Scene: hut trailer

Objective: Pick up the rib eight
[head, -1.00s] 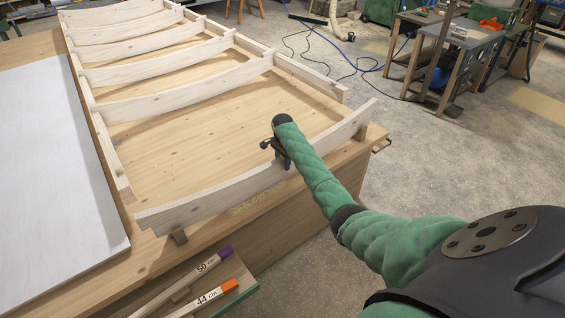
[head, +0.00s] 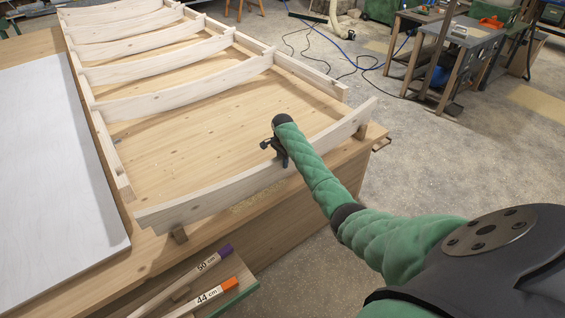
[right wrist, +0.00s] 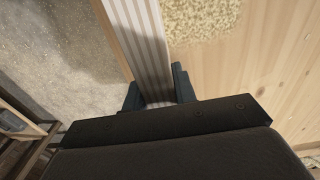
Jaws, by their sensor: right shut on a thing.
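The pale wooden rib (head: 220,194), a long, gently curved board, lies along the near edge of the workbench, apart from the frame behind it. My right gripper (head: 279,150) reaches it from the right and is shut on it near its middle. In the right wrist view, the rib's striped edge (right wrist: 143,45) runs up between the two dark fingers (right wrist: 158,88). Small wooden blocks (head: 179,235) show under both ends of the rib. I cannot tell whether it rests on them or is just clear. My left gripper is not in view.
The ladder-like frame (head: 190,90) with several ribs lies behind on the workbench (head: 165,150). A white panel (head: 55,170) lies at left. Measuring sticks (head: 205,268), marked 50 cm and 44 cm, lie below the near edge. The floor (head: 430,160) at right is open.

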